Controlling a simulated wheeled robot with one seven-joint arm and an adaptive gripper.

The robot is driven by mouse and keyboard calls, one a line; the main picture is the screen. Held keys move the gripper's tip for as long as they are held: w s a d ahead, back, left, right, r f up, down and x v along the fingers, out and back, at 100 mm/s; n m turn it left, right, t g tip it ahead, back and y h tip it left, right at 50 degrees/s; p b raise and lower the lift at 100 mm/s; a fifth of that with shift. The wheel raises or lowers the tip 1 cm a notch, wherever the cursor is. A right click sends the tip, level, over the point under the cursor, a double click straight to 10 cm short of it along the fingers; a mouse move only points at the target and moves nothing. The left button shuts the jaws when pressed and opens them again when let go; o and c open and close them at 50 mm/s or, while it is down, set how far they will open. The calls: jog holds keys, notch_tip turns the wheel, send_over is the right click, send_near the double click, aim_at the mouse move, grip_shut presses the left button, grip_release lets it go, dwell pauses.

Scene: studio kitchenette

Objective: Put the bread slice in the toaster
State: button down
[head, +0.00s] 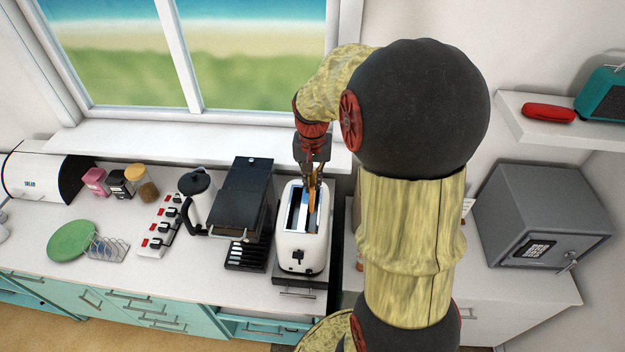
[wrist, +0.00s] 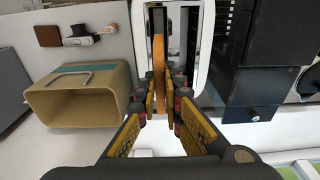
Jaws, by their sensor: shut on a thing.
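The white toaster (head: 301,252) stands on the counter with its slots facing up and its lever side toward the front. My gripper (head: 313,178) is above it, pointing down, shut on the bread slice (head: 311,199). The slice is upright and lines up with the right slot in the head view. In the wrist view the slice (wrist: 158,62) shows edge-on as a brown strip between the fingers (wrist: 162,97), over the slots of the toaster (wrist: 204,62). I cannot tell how far its lower edge is inside the slot. The fingers partly hide it.
A black grill-like appliance (head: 243,190) stands close left of the toaster, with a kettle (head: 199,200) and a power strip (head: 161,228) beyond. A green plate (head: 72,240) and a wire rack (head: 107,250) lie farther left. A grey safe (head: 540,215) is at right.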

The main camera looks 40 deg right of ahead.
jog(key=shift+f+b, duration=2.35)
jog(key=shift+f, duration=1.55)
jog(key=c, duration=1.9)
grip_release()
jog(key=shift+o, duration=0.4)
jog(key=o, duration=0.4)
jog(key=shift+c, duration=0.2)
jog(key=shift+o, duration=0.4)
jog(key=shift+r, duration=0.1)
jog(key=shift+r+p, duration=2.3)
jog(key=shift+r, duration=1.1)
